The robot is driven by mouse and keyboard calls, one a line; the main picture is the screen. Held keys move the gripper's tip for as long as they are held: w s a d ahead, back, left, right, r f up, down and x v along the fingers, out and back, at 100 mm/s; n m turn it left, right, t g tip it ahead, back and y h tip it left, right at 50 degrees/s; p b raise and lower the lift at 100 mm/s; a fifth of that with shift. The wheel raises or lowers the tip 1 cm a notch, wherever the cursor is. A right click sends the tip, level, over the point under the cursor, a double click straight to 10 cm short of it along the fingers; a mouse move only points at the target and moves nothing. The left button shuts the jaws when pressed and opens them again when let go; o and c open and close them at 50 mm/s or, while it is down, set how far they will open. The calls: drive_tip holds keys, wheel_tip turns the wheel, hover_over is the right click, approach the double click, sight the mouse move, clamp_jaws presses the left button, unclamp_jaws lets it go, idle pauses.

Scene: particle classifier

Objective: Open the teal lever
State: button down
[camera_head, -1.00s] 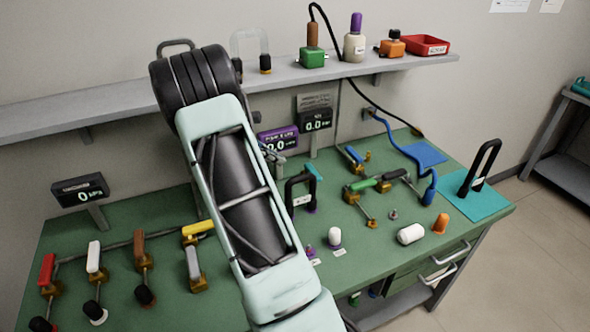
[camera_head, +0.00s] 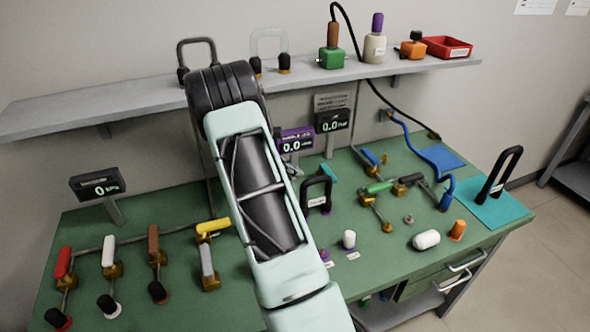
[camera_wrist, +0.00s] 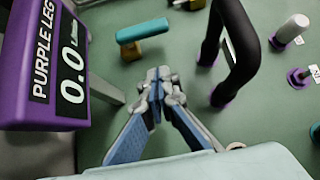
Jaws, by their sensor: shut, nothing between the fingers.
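The teal lever (camera_wrist: 143,30) sits on a brass-coloured valve body near the top of the wrist view. In the head view the teal lever (camera_head: 329,172) shows small, just behind a black arched handle. My gripper (camera_wrist: 158,78) is shut and empty in the wrist view, with its fingertips pointing toward the lever and apart from it. In the head view my arm hides the gripper.
The black arched handle (camera_wrist: 236,50) with purple feet stands just right of my gripper. The purple display (camera_wrist: 45,65) on its post is close on the left. A white knob (camera_wrist: 293,28) is at upper right. Green bench shows between the display and the handle.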

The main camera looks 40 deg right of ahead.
drive_tip(key=x, duration=0.6)
drive_tip(key=d, duration=0.1)
drive_tip(key=s+d+p, duration=0.1)
drive_tip(key=d, duration=0.1)
drive_tip(key=shift+d, duration=0.2)
drive_tip(key=shift+s+d+f, duration=0.1)
drive_tip(key=shift+d, duration=0.25)
